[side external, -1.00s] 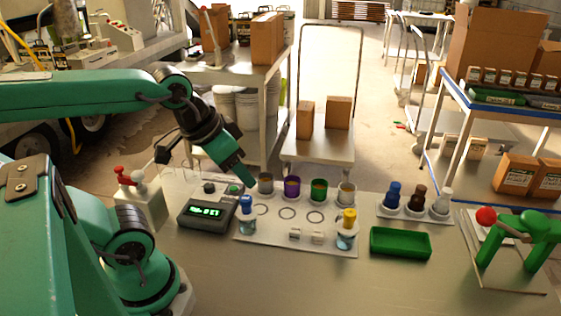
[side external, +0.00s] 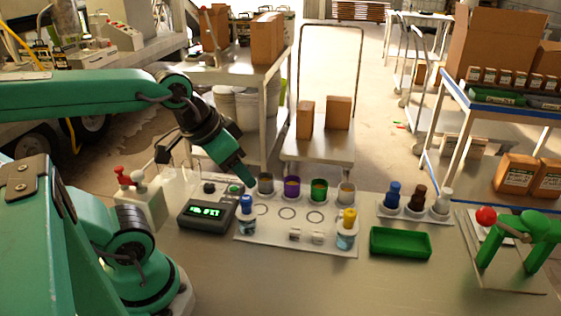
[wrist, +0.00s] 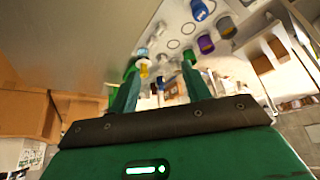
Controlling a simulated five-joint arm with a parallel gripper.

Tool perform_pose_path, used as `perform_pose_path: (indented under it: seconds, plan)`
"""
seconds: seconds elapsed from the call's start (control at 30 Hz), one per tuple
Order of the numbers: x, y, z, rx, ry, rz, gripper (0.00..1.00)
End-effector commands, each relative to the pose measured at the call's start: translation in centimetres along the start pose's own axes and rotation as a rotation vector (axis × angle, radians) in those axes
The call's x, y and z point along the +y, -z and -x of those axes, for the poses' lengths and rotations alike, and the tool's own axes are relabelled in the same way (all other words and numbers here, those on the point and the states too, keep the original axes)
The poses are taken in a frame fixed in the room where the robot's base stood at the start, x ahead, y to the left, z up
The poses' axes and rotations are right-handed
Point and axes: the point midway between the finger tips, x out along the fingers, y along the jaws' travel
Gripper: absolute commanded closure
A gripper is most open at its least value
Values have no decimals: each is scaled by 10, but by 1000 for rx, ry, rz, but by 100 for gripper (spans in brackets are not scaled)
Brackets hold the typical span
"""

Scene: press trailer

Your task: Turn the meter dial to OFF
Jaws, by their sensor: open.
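The meter (side external: 207,213) is a dark box with a lit green display, on the bench left of the white board in the side view. Behind it sit a small unit with a dark knob (side external: 209,187) and one with a green top (side external: 234,188). I cannot tell which of these is the dial, or its setting. My gripper (side external: 247,181) points down just right of the green-topped unit, near the grey cup, apart from the meter as far as I can tell. In the wrist view my gripper (wrist: 160,78) has its two green fingers spread, with nothing held between them.
The white board (side external: 275,241) holds blue- and yellow-capped vials and several coloured cups (side external: 292,187). A green tray (side external: 400,243) and a rack of bottles (side external: 415,213) stand to the right. A red-and-white-knobbed dispenser (side external: 140,200) stands left. The front bench is clear.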

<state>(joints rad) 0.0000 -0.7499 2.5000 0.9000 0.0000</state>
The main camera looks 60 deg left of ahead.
Motion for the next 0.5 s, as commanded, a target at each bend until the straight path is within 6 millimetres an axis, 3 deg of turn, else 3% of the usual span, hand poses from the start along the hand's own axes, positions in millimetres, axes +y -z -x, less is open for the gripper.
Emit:
perform_pose_path:
  seconds: [0.27, 0.5]
  plan:
    - [-7, 4, -4, -21, 14, -2, 48]
    - [-36, 17, -18, -97, 55, -18, 48]
